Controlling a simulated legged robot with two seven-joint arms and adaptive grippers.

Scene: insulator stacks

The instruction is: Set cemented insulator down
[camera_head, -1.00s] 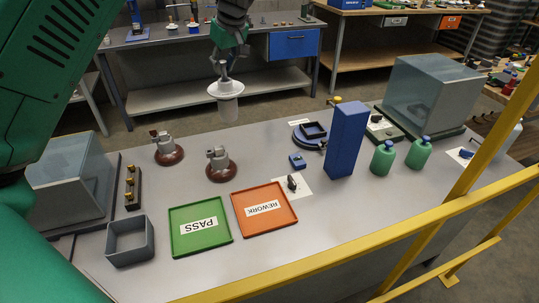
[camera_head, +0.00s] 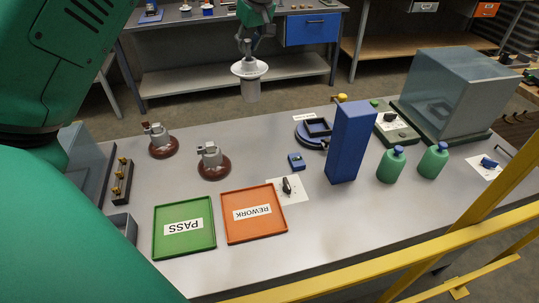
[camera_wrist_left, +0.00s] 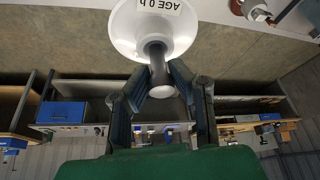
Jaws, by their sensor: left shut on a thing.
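In the left wrist view, the white disc (camera_wrist_left: 122,30) bears an "AGE 0 h" label, and the fingers (camera_wrist_left: 160,92) close around the stem. The green PASS tray (camera_head: 160,240) and the orange REWORK tray (camera_head: 230,230) lie empty on the table (camera_head: 330,225). My right gripper is not in view.
Two brown insulators with grey caps (camera_head: 163,145) (camera_head: 213,165) stand behind the trays. A tall blue block (camera_head: 350,145), two green bottles (camera_head: 390,165) (camera_head: 433,161) and a clear-sided box (camera_head: 445,95) are to the right. A yellow rail (camera_head: 400,237) crosses the front.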

